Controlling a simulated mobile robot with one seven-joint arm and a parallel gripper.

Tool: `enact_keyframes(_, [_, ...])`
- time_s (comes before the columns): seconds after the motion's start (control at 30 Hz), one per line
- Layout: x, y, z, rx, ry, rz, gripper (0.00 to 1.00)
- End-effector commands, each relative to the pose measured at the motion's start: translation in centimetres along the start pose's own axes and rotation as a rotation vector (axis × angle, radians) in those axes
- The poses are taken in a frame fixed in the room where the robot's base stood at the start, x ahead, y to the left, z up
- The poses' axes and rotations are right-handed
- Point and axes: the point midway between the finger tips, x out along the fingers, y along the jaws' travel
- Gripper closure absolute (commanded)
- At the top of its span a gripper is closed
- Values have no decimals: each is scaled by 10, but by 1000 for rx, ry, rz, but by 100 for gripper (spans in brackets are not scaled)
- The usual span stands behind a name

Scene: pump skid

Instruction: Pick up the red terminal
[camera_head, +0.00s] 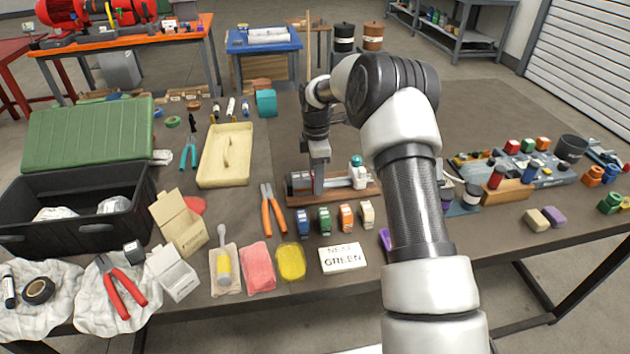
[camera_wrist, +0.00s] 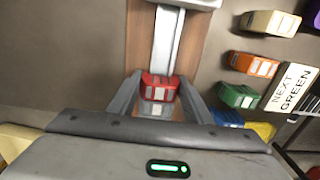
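The red terminal (camera_wrist: 159,86) shows in the wrist view, at the end of a pale metal rail (camera_wrist: 167,45) on a brown wooden board. My gripper (camera_wrist: 159,94) has one finger on each side of it, the fingertips very close to its sides. I cannot tell whether they touch or grip it. In the head view my gripper (camera_head: 318,190) points down over the left part of the rail and board (camera_head: 350,195); it hides most of what lies between its fingers.
In front of the board stand a blue terminal (camera_head: 302,222), a green one (camera_head: 324,218), an orange one (camera_head: 346,216) and a beige one (camera_head: 367,212). A "NEXT GREEN" card (camera_head: 342,258) lies nearer. Orange-handled pliers (camera_head: 272,212) lie left; a cream tray (camera_head: 226,155) is beyond.

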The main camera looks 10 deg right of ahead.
Motion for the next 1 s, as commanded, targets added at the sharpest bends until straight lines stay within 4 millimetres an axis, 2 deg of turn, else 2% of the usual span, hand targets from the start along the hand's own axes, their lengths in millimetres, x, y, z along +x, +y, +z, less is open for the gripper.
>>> enact_keyframes(0.03, [0,0,0,0,0,0,68])
enact_keyframes(0.1, [0,0,0,0,0,0,77])
enact_keyframes(0.37, [-4,0,0,0,0,1,77])
enact_keyframes(0.47, [-16,1,0,1,0,3,77])
enact_keyframes(0.8, [-82,1,0,0,1,3,77])
enact_keyframes(1.0, [-99,0,0,1,0,0,77])
